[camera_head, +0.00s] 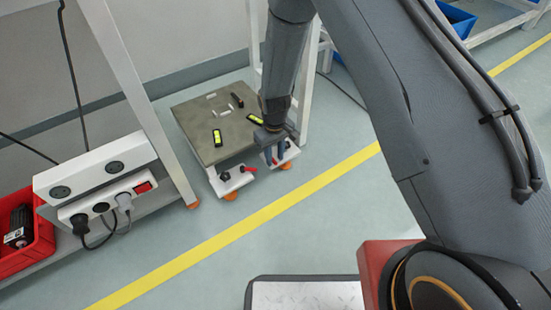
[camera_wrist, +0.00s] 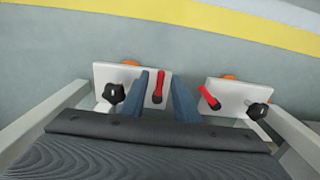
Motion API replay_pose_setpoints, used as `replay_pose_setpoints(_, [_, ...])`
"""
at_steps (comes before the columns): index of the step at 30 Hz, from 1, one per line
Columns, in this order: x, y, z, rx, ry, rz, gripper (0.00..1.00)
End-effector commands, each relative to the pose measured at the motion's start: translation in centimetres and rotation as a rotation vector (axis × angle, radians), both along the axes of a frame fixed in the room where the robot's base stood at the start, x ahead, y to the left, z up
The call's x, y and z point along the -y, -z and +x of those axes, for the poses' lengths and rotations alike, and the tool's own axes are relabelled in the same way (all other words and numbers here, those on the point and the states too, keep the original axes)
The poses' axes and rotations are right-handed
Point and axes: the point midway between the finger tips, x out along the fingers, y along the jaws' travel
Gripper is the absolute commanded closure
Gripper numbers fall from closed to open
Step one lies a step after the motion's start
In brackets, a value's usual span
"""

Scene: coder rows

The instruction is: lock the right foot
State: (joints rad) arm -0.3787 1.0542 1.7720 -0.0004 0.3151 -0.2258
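The right foot (camera_head: 289,154) is a white plate with an orange pad under it, at the front right of a grey platform. It also shows at left in the wrist view (camera_wrist: 128,75), with a black star knob (camera_wrist: 114,92) and a red lever (camera_wrist: 159,85). My gripper (camera_head: 274,158) reaches down at this foot. In the wrist view its two blue fingers (camera_wrist: 165,88) stand apart, with the red lever between them, closer to the left finger. Contact cannot be told. The left foot (camera_head: 236,183) has its own red lever (camera_wrist: 209,97) and black knob (camera_wrist: 258,111).
The grey platform (camera_head: 204,143) carries small black-and-yellow items (camera_head: 217,137). White frame posts (camera_head: 307,85) stand close to my arm. A power strip (camera_head: 105,197) and a red bin (camera_head: 40,245) are at left. A yellow floor line (camera_head: 240,225) crosses open floor in front.

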Motion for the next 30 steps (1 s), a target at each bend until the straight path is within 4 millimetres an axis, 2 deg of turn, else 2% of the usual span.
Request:
replay_pose_setpoints(8, [-0.04,0.2,-0.01,0.0,0.0,0.0,0.74])
replay_pose_setpoints(12, [-0.03,0.2,-0.02,0.0,0.0,0.0,0.97])
replay_pose_setpoints(13, [-0.02,0.2,-0.03,0.0,0.0,0.0,1.0])
replay_pose_setpoints(16, [0.47,0.19,-0.01,0.0,0.002,0.0,1.0])
replay_pose_setpoints(23, [0.2,0.14,-0.06,-0.001,0.026,-0.001,1.0])
replay_pose_setpoints(30, [-0.23,-0.01,-0.42,-0.002,0.138,-0.001,1.0])
